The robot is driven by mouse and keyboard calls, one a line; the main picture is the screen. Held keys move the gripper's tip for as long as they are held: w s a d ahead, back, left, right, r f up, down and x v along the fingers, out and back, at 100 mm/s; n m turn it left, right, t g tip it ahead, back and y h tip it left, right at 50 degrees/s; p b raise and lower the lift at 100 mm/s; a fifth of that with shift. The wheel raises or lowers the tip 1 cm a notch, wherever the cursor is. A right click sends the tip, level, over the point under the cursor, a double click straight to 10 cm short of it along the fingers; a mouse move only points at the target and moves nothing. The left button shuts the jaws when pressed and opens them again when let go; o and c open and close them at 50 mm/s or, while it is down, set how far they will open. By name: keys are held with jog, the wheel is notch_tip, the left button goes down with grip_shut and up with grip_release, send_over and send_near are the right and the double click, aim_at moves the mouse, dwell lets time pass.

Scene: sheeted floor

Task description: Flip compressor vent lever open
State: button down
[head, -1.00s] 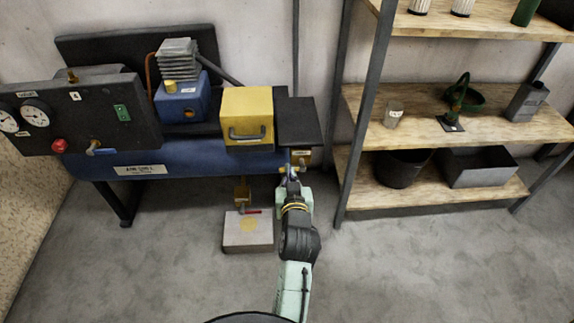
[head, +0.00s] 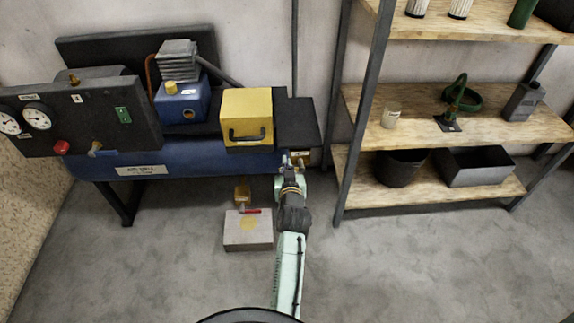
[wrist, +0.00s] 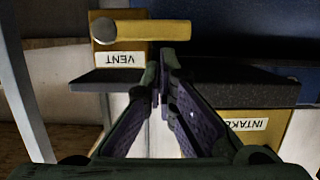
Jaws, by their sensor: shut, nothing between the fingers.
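The compressor's blue tank (head: 190,162) stands along the wall at left in the head view. In the wrist view, upside down, a brass block labelled VENT (wrist: 120,57) carries a brass lever (wrist: 150,30) that lies crosswise, with a grey round end at left. My gripper (wrist: 163,68) is shut and empty, its fingertips just below the lever's right part in that picture; I cannot tell whether they touch it. In the head view my gripper (head: 291,162) is at the tank's right end, where my wrist partly hides the fitting.
A red-handled valve (head: 250,211) shows above a grey block (head: 248,236) on the floor. A shelf post (head: 357,120) stands to the right.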

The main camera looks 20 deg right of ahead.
jog(key=shift+a+f+n+b, duration=0.3)
jog(key=shift+f+n+b, duration=0.1)
jog(key=shift+n+b, duration=0.15)
dwell(0.5)
